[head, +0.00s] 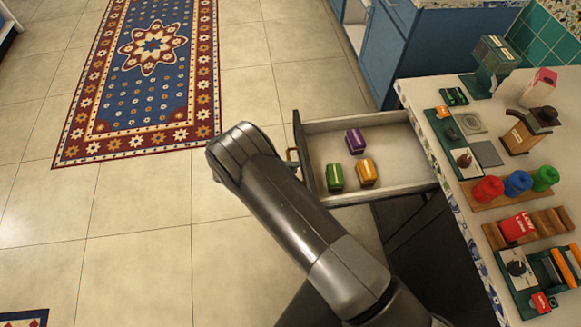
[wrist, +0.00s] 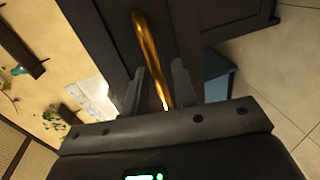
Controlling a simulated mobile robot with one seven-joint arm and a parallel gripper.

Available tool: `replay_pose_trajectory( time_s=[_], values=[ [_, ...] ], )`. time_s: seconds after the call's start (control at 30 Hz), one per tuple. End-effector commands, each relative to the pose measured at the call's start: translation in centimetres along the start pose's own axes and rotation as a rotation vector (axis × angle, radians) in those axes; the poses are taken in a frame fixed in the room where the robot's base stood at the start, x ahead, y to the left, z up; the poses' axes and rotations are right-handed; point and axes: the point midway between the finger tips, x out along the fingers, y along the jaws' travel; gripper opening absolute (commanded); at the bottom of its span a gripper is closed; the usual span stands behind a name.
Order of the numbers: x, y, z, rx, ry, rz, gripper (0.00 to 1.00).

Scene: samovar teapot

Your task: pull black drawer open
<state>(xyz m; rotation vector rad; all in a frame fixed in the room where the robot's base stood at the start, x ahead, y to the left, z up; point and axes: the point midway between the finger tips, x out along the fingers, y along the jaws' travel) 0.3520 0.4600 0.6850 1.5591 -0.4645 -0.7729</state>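The black drawer (head: 299,148) stands pulled well out from the counter, with its pale interior (head: 388,150) in view. Its brass handle (head: 291,158) sits on the dark front and partly shows beside my arm in the head view. In the wrist view, the gold handle (wrist: 152,50) runs between the two fingers of my gripper (wrist: 163,88), which are close on both sides of it and look shut on it. My gripper is hidden in the head view. A purple box (head: 356,141), a green box (head: 335,177) and a yellow box (head: 367,172) lie in the drawer.
The counter (head: 484,153) at the right holds red, blue and green canisters (head: 517,183) and several other items. A blue cabinet (head: 387,50) stands behind the drawer. The tiled floor (head: 130,225) at the left is clear, with a patterned rug (head: 150,110).

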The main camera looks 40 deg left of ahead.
Motion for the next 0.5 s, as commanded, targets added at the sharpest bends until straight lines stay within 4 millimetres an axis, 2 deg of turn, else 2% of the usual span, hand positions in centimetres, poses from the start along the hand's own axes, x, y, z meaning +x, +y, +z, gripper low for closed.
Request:
replay_pose_trajectory(
  time_s=[0.5],
  values=[
    [-9.1, -0.1, 0.0, 0.000, 0.002, -0.002, 0.25]
  ],
)
